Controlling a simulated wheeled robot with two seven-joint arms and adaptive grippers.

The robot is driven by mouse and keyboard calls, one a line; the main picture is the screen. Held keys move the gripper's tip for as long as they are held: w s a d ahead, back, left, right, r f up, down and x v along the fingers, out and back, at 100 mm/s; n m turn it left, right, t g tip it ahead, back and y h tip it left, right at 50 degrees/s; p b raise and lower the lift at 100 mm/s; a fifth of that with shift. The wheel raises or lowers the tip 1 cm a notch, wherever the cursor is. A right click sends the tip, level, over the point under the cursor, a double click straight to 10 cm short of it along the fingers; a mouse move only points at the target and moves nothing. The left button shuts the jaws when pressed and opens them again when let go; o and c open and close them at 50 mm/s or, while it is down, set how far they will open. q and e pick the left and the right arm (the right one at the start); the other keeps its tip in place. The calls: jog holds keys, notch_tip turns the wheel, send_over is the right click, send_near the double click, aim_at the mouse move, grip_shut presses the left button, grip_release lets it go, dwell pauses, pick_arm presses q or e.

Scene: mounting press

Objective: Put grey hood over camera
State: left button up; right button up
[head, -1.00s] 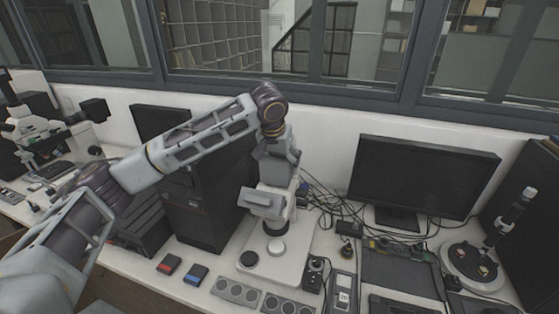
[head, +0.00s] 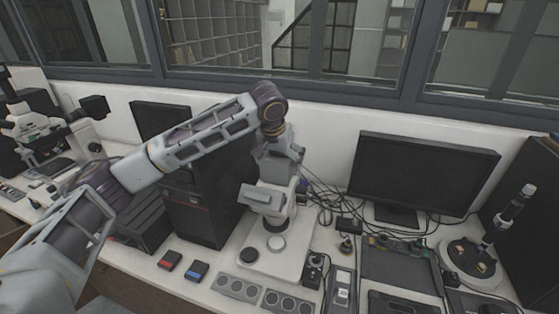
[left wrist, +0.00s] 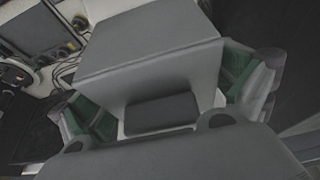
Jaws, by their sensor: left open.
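The grey hood (head: 263,195) is a box-like piece at the top of a white stand (head: 290,252) in the head view. In the left wrist view the hood (left wrist: 150,50) fills the middle, with a dark rectangular patch on its near face. My left gripper (head: 277,175) points down from above, just behind the hood in the picture. In the left wrist view its green-padded fingers (left wrist: 168,95) are open, one on each side of the hood. I cannot tell whether they touch it. The camera is not clearly seen; the hood and gripper hide that spot. My right gripper is not in view.
A black computer tower (head: 205,200) stands close left of the stand. A monitor (head: 425,172) and cables (head: 325,205) are to the right. Red (head: 170,260) and blue (head: 195,270) boxes and several round-dial panels (head: 238,287) lie in front.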

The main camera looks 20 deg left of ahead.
pick_arm(q)
jog(key=shift+v, duration=6)
